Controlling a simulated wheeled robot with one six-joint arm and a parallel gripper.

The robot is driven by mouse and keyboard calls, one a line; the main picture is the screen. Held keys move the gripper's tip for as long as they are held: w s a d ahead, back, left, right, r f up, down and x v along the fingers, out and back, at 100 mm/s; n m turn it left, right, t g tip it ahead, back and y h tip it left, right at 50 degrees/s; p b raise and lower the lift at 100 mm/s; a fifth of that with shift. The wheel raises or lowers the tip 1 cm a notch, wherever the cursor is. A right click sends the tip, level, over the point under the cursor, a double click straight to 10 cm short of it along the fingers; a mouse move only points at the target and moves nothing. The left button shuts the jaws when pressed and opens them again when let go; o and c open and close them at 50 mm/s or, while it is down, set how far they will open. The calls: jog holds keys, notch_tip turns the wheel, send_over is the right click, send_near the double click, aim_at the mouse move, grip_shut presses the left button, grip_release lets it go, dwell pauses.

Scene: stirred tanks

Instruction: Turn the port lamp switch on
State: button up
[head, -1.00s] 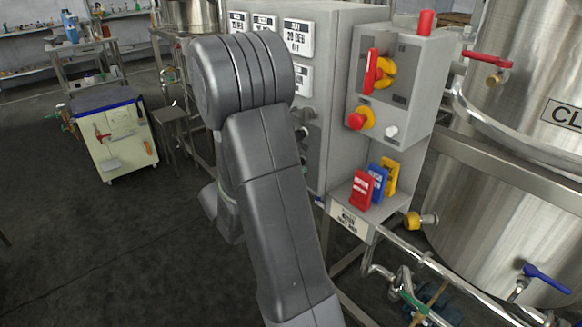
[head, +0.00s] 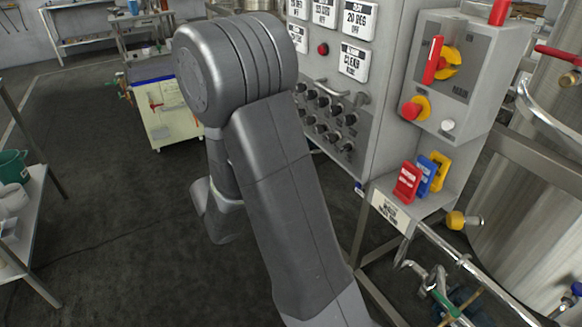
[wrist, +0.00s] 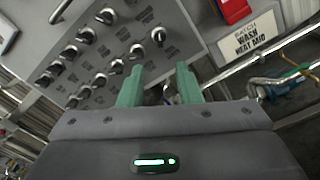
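Several black rotary switches (head: 325,118) sit in rows on the lower front of the grey control cabinet (head: 385,70), to the right of my arm in the head view. The wrist view shows the same switch panel (wrist: 110,50) tilted, with small labels beside the knobs. The labels are too small to read, so I cannot tell which is the port lamp switch. My gripper (wrist: 158,84) has two green fingers, apart with nothing between them. One knob (wrist: 158,36) shows beyond the fingertips, apart from them. In the head view my fingers are hidden.
A handle bar (head: 335,88) juts out above the switches. A side box with a red-and-yellow main switch (head: 440,62) and a shelf with red, blue and yellow tags (head: 408,182) stand right. A steel tank (head: 540,170) is at the far right. Open floor (head: 120,230) lies left.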

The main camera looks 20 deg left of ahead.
aim_at(342, 150)
jog(key=shift+s+a, duration=0.45)
jog(key=shift+s, duration=0.15)
jog(key=shift+w+d, duration=0.1)
jog(key=shift+w, duration=0.05)
jog(key=x, duration=1.3)
jog(key=shift+w+d, duration=0.15)
dwell(0.3)
